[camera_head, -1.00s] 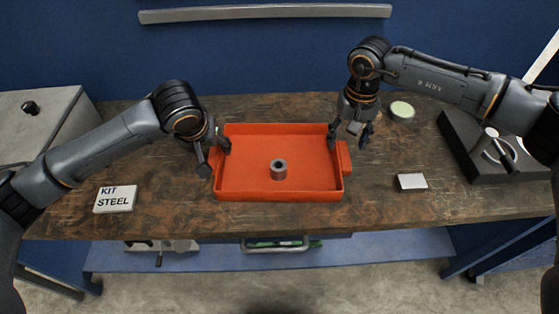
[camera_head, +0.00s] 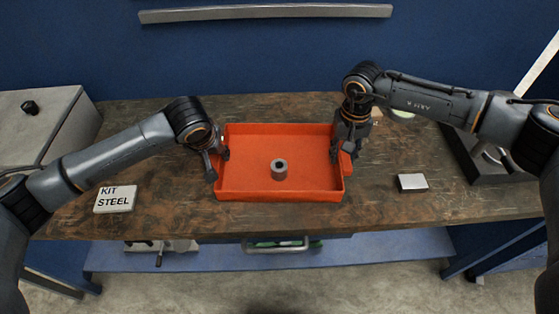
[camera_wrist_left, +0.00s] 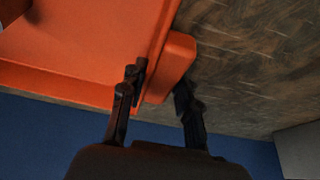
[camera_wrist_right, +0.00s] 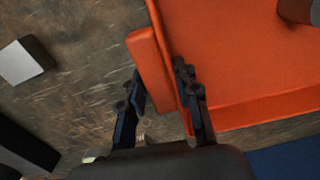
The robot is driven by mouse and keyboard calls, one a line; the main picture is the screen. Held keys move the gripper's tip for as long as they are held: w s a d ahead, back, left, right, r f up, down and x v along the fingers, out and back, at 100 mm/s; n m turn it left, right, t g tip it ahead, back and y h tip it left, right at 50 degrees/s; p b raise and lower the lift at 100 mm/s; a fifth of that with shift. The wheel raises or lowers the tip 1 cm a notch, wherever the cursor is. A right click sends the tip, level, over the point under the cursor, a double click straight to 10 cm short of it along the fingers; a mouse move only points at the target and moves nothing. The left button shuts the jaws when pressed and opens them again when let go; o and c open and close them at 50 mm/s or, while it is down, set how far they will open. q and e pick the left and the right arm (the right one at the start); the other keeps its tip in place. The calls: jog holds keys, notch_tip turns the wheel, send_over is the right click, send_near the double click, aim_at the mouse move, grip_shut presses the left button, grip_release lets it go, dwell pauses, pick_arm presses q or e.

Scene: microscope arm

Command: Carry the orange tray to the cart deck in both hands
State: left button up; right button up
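The orange tray (camera_head: 245,187) stands on the bench, with a grey hollow cylinder (camera_head: 279,172) upright inside it. My left gripper (camera_head: 217,166) is at the tray's left handle. In the left wrist view its open fingers straddle that handle (camera_wrist_left: 171,67), one inside the tray wall and one outside, with a gap at the outer finger. My right gripper (camera_head: 341,158) is at the right end. In the right wrist view its open fingers straddle the right handle (camera_wrist_right: 150,68), one over the tray's inside and one outside. The cart deck cannot be made out.
A white "KIT STEEL" label block (camera_head: 115,200) lies left of the tray. A small white-topped block (camera_head: 412,183) lies to the right. A dark device (camera_head: 480,165) stands farther right, and a grey box (camera_head: 45,125) at the left. The worn brown bench top (camera_head: 400,215) is otherwise mostly clear.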

pick_arm(q)
grip_shut()
pick_arm(e)
grip_shut()
pick_arm(q)
jog(key=shift+w+r, duration=0.1)
jog(key=shift+r, duration=0.05)
pick_arm(e)
jog(key=shift+w+r, duration=0.1)
